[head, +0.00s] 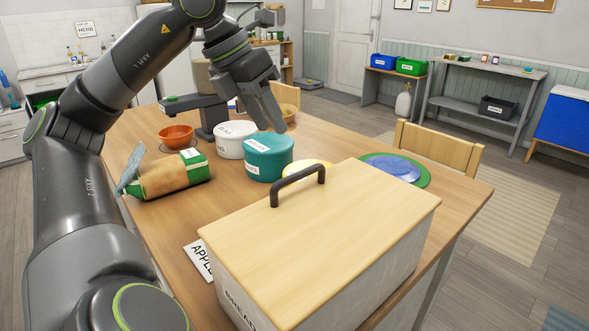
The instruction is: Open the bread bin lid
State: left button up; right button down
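The bread bin (395,262) stands at the near right of the table, a pale box with lettering on its front. Its light wooden lid (330,235) lies flat on top and is closed. A dark arched handle (298,184) stands up from the lid near its far left part. My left gripper (274,120) hangs fingers-down above and behind the teal tub, beyond the handle and apart from it. Its fingers overlap in this view, so their opening cannot be told. My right gripper is not in view.
A blue plate on a green mat (423,176) lies at right, near a chair (438,148).

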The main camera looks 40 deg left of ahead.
pick_arm(q)
jog(key=x, duration=1)
jog(key=shift+w+d+f, duration=0.15)
jog(key=shift+w+f, duration=0.05)
jog(key=shift+f, duration=0.05)
grip_shut()
